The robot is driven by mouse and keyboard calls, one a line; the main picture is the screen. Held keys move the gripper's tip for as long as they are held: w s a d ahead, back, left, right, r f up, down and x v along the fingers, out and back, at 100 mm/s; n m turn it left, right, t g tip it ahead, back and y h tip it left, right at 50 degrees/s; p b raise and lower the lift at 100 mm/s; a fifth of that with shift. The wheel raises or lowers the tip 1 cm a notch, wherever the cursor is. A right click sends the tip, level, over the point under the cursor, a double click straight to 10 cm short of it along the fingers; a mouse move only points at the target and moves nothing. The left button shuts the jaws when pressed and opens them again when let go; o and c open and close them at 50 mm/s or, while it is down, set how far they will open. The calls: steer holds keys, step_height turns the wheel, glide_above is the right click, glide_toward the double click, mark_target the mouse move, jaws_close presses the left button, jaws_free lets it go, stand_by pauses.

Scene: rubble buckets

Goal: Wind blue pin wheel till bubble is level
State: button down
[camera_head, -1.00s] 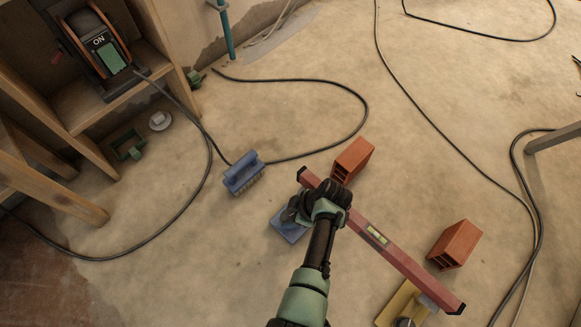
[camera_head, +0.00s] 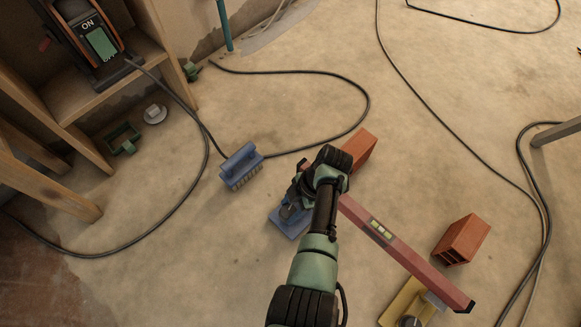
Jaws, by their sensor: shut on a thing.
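A long red spirit level (camera_head: 419,266) lies slantwise, its upper left part hidden behind my arm. Its yellow-green vial (camera_head: 381,230) shows, but the bubble is too small to place exactly. Under the level's left end is a blue base (camera_head: 287,222), with its pin wheel mostly hidden by my gripper. Under the right end is a yellow base (camera_head: 404,301) with a dark round wheel. My gripper (camera_head: 296,203) is at the blue base, shut on what looks like the blue pin wheel; the fingertips are partly hidden.
Orange hollow bricks stand behind the level (camera_head: 359,149) and to its right (camera_head: 462,239). A blue brush-like block (camera_head: 241,166) lies left of my gripper. A black cable (camera_head: 367,100) loops behind. A wooden shelf (camera_head: 70,100) stands at left.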

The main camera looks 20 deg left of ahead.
stand_by(0.3)
steer(key=shift+c, duration=1.4)
jaws_free()
steer(key=p+v, duration=0.8)
steer(key=v, duration=0.5)
